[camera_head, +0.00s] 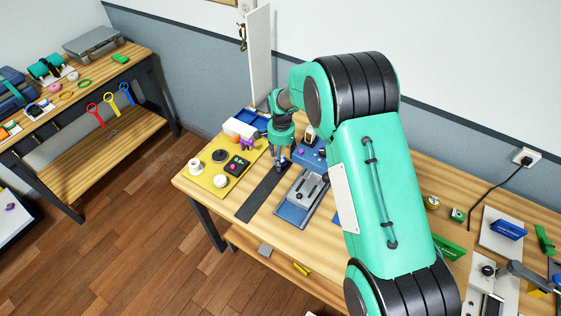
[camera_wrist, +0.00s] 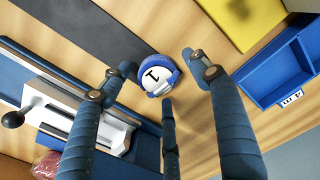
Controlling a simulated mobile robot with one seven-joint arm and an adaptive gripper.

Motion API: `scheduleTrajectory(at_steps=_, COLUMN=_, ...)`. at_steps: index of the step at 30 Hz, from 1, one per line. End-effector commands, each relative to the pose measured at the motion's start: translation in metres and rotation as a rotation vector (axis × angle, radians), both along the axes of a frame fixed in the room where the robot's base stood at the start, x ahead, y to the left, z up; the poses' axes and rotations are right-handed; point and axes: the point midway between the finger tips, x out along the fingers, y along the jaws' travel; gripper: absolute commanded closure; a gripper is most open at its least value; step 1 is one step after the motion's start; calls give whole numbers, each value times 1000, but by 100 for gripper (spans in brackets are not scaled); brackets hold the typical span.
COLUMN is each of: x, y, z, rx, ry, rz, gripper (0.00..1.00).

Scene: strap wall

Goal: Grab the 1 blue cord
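A round blue item with a white top marked with a 1 (camera_wrist: 154,75), which looks like the blue cord, lies on the wooden table beside a dark strip. In the wrist view my gripper (camera_wrist: 160,82) is open, with its dark fingers spread around this item. A gap shows between the item and the left and right fingertips; whether the lower finger touches it I cannot tell. In the head view my gripper (camera_head: 281,164) points down at the table, and a small bit of blue (camera_head: 285,162) shows by its fingertips.
The dark strip (camera_head: 262,192) lies left of a blue-and-grey device (camera_head: 292,212). A yellow mat (camera_head: 207,181) with a cup and dark items is farther left. A blue tray (camera_wrist: 262,92) stands close on the right in the wrist view. A white upright panel (camera_head: 259,55) rises behind.

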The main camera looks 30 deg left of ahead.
Motion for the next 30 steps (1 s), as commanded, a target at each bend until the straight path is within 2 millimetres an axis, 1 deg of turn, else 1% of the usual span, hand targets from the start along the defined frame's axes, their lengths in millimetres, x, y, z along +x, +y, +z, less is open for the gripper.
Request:
scheduleTrajectory(at_steps=1, x=0, y=0, z=0, rx=0, ry=0, rz=0, gripper=52)
scheduleTrajectory(at_steps=6, x=0, y=0, z=0, rx=0, ry=0, rz=0, gripper=84)
scheduleTrajectory(at_steps=16, x=0, y=0, z=1, rx=0, ry=0, rz=0, gripper=85)
scheduleTrajectory(at_steps=20, x=0, y=0, z=5, rx=1, ry=-1, rz=0, gripper=85)
scheduleTrajectory(at_steps=26, x=0, y=0, z=24, rx=1, ry=-1, rz=0, gripper=85)
scheduleTrajectory(at_steps=30, x=1, y=1, z=45, rx=2, ry=-2, rz=0, gripper=85)
